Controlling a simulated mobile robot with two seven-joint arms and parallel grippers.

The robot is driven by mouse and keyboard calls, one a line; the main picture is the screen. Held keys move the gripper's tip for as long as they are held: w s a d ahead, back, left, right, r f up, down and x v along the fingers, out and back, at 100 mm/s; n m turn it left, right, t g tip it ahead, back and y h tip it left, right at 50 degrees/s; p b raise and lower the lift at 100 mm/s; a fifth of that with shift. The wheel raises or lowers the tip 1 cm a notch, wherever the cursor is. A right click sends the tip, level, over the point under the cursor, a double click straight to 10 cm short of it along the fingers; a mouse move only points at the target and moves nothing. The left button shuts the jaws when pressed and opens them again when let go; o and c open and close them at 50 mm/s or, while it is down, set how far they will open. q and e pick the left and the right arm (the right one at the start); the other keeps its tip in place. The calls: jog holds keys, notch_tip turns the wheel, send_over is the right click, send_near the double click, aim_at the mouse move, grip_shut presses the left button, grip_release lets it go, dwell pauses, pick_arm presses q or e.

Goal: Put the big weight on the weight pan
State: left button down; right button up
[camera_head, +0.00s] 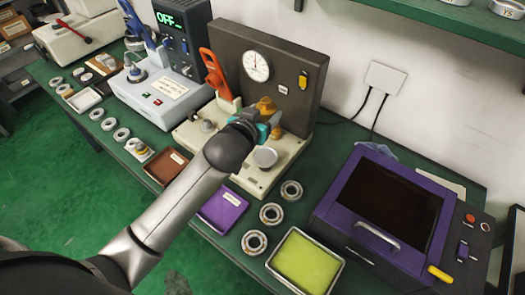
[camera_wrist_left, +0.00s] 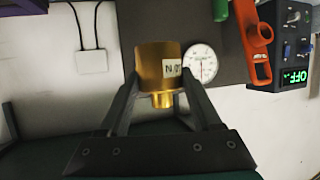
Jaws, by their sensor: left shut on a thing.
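The brass-coloured big weight (camera_wrist_left: 157,65), with a white label and a small knob, is between the two fingers of my left gripper (camera_head: 264,130). The left wrist view appears upside down. In the camera_head view, brass parts of the weight (camera_head: 266,105) show around the fingers, and my wrist hides some of it. The gripper is shut on the weight, in front of the dark upright panel of the cream device. The weight pan (camera_head: 265,157), a round silver disc on the cream base, is empty, below and in front of the gripper. My right gripper is not in view.
The dark panel (camera_head: 300,112) with a dial (camera_head: 256,66) stands behind the gripper. An orange lever (camera_head: 214,72) is to its left. A purple-framed machine (camera_head: 330,200) stands at right. Bearing rings (camera_head: 271,213), a purple tray (camera_head: 222,226) and a yellow-green tray (camera_head: 307,262) lie in front.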

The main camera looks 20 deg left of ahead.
pick_arm(q)
jog(key=f+b, duration=0.2)
jog(key=f, duration=0.8)
jog(key=shift+w, duration=0.2)
jog(key=shift+f+b, duration=0.8)
jog(key=shift+f, duration=1.4)
